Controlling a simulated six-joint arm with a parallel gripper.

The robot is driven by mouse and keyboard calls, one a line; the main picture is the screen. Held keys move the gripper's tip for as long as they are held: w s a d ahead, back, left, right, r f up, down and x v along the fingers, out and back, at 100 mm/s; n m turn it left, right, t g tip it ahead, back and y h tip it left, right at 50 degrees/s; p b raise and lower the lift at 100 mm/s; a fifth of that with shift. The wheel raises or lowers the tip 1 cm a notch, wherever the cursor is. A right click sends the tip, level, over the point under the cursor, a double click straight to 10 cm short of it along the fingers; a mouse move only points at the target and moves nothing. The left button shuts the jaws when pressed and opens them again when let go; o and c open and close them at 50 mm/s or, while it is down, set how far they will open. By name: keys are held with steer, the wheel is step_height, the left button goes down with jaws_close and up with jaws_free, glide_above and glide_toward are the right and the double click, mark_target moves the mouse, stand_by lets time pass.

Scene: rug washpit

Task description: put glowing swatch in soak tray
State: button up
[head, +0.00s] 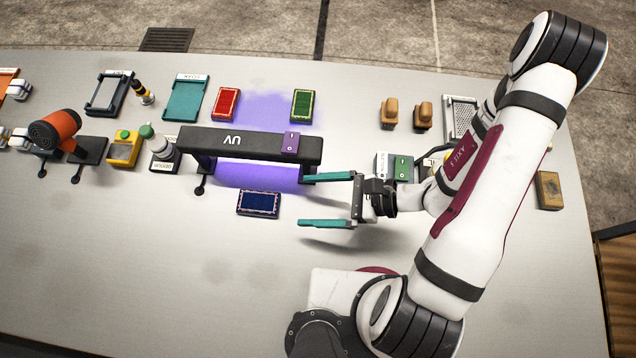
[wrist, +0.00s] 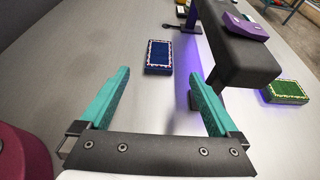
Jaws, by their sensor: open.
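The teal soak tray (head: 186,98) lies at the back left and looks empty. A red swatch (head: 226,103) and a green swatch (head: 302,106) lie behind the UV lamp, and a blue swatch (head: 258,204) with a pale patterned border lies in front of it. I see no clear glow on any of them. My gripper (head: 302,201) is open and empty, its teal fingers pointing left toward the blue swatch, a short way off. In the wrist view the blue swatch (wrist: 159,57) shows just beyond and between the fingertips (wrist: 158,74); the green swatch (wrist: 286,91) is at right.
The black UV lamp (head: 250,146) bridges violet light close beside my upper finger. A purple block sits on it. Bottles, a yellow device (head: 123,149) and an orange-black tool (head: 56,130) stand left. Wooden-handled items (head: 406,113) stand back right. The front left is clear.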

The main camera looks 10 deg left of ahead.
steer(key=shift+d+r, duration=0.15)
steer(key=shift+d, duration=0.25)
steer(key=s+d+r+n+g+h, duration=0.1)
steer(key=s+d+r+n+h, duration=0.1)
steer(key=r+n+h, duration=0.2)
steer(key=s+d+r+n+g+h, duration=0.2)
steer(key=s+r+n+h, duration=0.1)
steer(key=r+n, duration=0.4)
step_height(320, 180, up, 4)
steer(key=shift+s+d+f+h, duration=0.2)
steer(key=shift+f+h, duration=0.05)
steer(key=shift+h, duration=0.45)
steer(key=shift+o, duration=0.2)
steer(key=d+r+t+h, duration=0.1)
steer(key=d, duration=0.1)
steer(key=s+d+r+n+t+h, duration=0.1)
steer(key=d+r+h, duration=0.1)
steer(key=shift+s+d+r+t, duration=0.1)
steer(key=shift+s+d+t, duration=0.1)
steer(key=shift+t, duration=0.2)
steer(key=shift+w, duration=0.1)
